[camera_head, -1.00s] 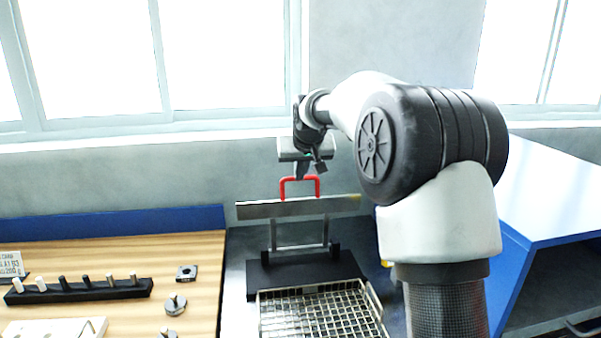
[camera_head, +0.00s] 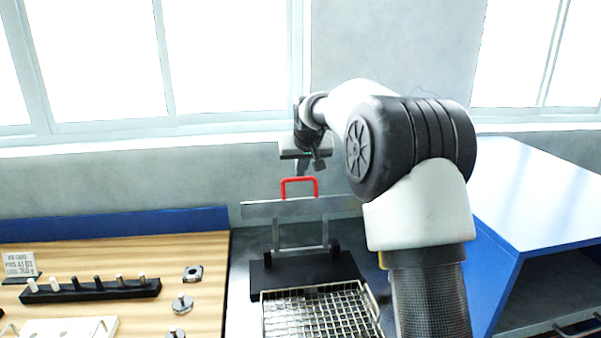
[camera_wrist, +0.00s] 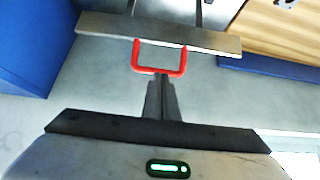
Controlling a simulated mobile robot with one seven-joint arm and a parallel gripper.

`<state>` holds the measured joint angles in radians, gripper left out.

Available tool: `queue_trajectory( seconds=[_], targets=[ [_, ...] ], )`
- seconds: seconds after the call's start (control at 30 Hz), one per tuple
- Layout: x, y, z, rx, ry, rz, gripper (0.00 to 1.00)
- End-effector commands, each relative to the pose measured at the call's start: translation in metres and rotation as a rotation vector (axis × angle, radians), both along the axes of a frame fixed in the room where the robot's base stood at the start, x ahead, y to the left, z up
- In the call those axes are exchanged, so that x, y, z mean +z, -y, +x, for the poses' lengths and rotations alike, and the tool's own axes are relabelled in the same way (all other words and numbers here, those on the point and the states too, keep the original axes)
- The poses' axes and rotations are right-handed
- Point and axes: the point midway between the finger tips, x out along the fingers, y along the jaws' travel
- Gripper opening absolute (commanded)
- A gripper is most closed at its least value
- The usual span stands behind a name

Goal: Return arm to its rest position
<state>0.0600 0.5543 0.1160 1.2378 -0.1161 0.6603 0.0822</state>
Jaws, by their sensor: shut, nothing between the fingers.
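My gripper (camera_head: 302,169) is at the end of my arm, above the metal stand in the head view. Its fingers are shut and empty; they also show in the wrist view (camera_wrist: 161,84). The fingertips are close to a red handle (camera_head: 299,187), which also appears in the wrist view (camera_wrist: 159,70). The red handle stands on a flat grey metal plate (camera_head: 265,210) on a stand with a black base (camera_head: 262,281). In the wrist view the fingers end near the handle's bar; I cannot tell whether they touch it. My arm covers the plate's right end in the head view.
A wire mesh tray (camera_head: 284,293) lies in front of the stand. A wooden table (camera_head: 213,240) at left bears a black rack (camera_head: 90,291) of pegs and small metal parts. A blue cabinet (camera_head: 540,205) stands at right. A wall with windows is behind.

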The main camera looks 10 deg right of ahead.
Motion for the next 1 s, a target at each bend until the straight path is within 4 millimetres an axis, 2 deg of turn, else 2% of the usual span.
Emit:
queue_trajectory(
  seconds=[0.1, 0.3, 0.57, 0.67, 0.77, 0.87, 0.9, 0.97, 1.0],
  targets=[
    [0.027, 0.0, -0.013, 0.0, 0.005, 0.0, 0.0],
    [0.064, 0.0, -0.034, -0.001, 0.002, -0.001, 0.0],
    [0.089, 0.0, -0.05, -0.001, 0.0, -0.001, 0.0],
    [0.099, -0.001, -0.066, 0.002, -0.006, -0.006, 0.0],
    [0.113, -0.002, -0.106, 0.005, -0.021, -0.016, 0.0],
    [0.124, -0.002, -0.166, 0.006, -0.048, -0.027, 0.0],
    [0.125, -0.001, -0.193, 0.005, -0.06, -0.03, 0.0],
    [0.123, 0.001, -0.234, 0.003, -0.079, -0.032, 0.0],
    [0.12, 0.002, -0.261, 0.002, -0.092, -0.034, 0.0]
  ],
)
